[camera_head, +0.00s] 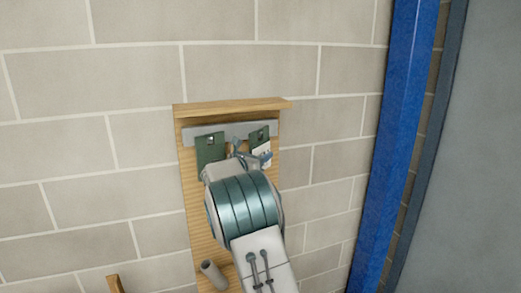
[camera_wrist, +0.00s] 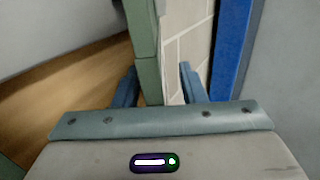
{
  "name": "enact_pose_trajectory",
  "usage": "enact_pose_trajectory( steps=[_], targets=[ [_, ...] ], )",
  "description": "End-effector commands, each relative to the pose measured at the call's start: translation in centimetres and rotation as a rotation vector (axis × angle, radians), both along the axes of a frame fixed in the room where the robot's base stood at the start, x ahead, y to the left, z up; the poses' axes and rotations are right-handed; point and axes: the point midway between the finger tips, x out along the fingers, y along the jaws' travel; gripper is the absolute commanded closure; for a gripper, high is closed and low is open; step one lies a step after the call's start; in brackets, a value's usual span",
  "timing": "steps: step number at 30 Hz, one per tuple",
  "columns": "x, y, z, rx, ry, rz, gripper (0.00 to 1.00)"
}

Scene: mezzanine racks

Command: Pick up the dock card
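Two dark green cards hang from a grey rail on a wooden board in the head view, a left one (camera_head: 209,149) and a right one (camera_head: 259,134). A small white label (camera_head: 262,153) shows at the right one. I cannot tell which is the dock card. My gripper (camera_head: 241,152) is in front of the board, between the two cards, and my wrist hides the board's middle. In the wrist view my gripper (camera_wrist: 158,85) is open, its fingers apart. A green upright piece (camera_wrist: 147,50) stands beside the left finger; whether they touch is unclear.
The wooden board (camera_head: 192,205) hangs on a pale block wall (camera_head: 90,150), with a small ledge on top. A grey cylinder (camera_head: 213,273) sticks out low on the board. A blue post (camera_head: 392,140) stands at the right.

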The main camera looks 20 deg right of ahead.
Motion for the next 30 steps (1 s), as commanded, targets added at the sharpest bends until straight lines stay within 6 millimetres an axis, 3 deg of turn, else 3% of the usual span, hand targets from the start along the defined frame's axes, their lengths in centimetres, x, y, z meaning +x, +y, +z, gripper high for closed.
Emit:
enact_pose_trajectory(
  steps=[7,11,12,30],
  targets=[
    [0.1,-0.1,-0.1,0.000,0.000,0.001,0.63],
    [0.1,-0.1,-0.1,0.000,0.000,0.001,0.99],
    [0.1,-0.1,-0.1,0.000,0.000,0.001,1.00],
    [-1.0,-0.1,1.0,0.001,-0.003,0.000,1.00]
  ],
)
